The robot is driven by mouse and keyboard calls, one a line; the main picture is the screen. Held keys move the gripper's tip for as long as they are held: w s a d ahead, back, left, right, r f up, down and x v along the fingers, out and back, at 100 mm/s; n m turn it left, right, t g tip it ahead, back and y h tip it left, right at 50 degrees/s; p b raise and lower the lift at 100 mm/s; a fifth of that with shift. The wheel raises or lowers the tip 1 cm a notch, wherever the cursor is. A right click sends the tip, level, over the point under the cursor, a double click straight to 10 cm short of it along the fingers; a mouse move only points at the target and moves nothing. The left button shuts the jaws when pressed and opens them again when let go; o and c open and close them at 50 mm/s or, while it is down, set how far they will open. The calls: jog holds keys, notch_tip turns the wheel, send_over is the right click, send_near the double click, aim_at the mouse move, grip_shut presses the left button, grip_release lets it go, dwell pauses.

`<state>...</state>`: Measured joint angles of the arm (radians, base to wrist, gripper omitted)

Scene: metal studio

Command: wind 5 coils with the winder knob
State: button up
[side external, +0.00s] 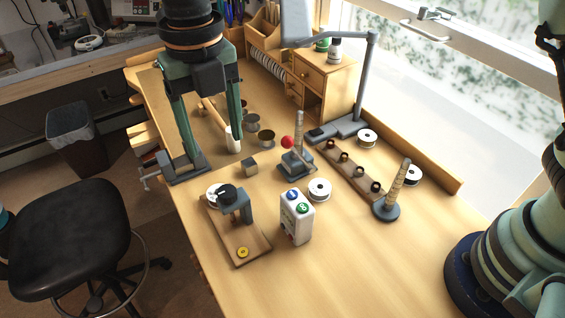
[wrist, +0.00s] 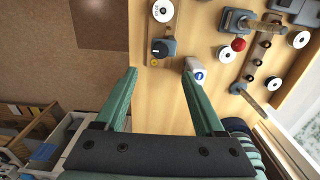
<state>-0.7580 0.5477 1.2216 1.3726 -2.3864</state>
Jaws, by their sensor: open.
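My gripper (side external: 214,140) is open and empty, its two green fingers pointing down high over the left of the desk in the side view. In the wrist view its fingertips (wrist: 161,70) are wide apart, with bare desk between them. A red ball knob (side external: 288,142) sits beside a grey-based upright post (side external: 299,128); the red knob (wrist: 238,44) lies right of my fingers in the wrist view. A black knob (side external: 227,191) tops a grey bracket on a wooden board (side external: 250,245) with a yellow button. I cannot tell for certain which is the winder knob. My gripper touches neither.
A ribbed post (side external: 394,190), a wooden strip with dark rings (side external: 345,160) and white spools (side external: 319,189) stand to the right. A desk lamp (side external: 365,85) rises behind. The front desk is clear.

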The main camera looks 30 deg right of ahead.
aim_at(227, 190)
notch_tip(227, 190, down, 12)
jog(key=shift+r, duration=0.1)
dwell(0.4)
jog(key=shift+d, duration=0.1)
grip_shut()
